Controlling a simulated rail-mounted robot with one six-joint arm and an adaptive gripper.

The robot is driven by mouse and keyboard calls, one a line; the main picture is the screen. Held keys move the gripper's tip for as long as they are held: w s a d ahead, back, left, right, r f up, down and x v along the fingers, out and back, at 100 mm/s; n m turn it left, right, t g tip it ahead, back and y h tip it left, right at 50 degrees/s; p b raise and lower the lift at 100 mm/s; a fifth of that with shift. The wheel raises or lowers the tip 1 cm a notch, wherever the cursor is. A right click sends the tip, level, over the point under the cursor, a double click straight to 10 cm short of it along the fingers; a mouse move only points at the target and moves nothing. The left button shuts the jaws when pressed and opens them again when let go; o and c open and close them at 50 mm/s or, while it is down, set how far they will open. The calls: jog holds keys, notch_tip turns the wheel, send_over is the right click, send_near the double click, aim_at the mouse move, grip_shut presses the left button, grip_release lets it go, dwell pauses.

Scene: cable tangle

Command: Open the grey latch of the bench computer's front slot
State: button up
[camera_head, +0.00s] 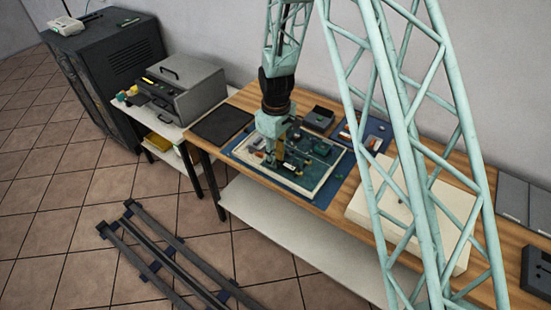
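What looks like the bench computer (318,150), a dark green circuit board in a pale frame, lies on a blue mat (290,184) on the wooden bench. My gripper (279,163) points down over the left-middle part of the board, close above or touching it; I cannot tell which. Its fingers are dark and small against the board, so I cannot see whether they are open or shut. The grey latch and the front slot cannot be made out at this size, and my gripper and wrist cover part of the board.
A black flat pad (222,124) lies left of the board. A small dark box (319,118) stands behind it. A large pale box (420,220) stands to the right, partly behind my lattice arm. A grey case (185,88) sits on a side table. Rails (165,255) lie on the floor.

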jog(key=shift+r+p, duration=0.95)
jog(key=shift+r, duration=1.85)
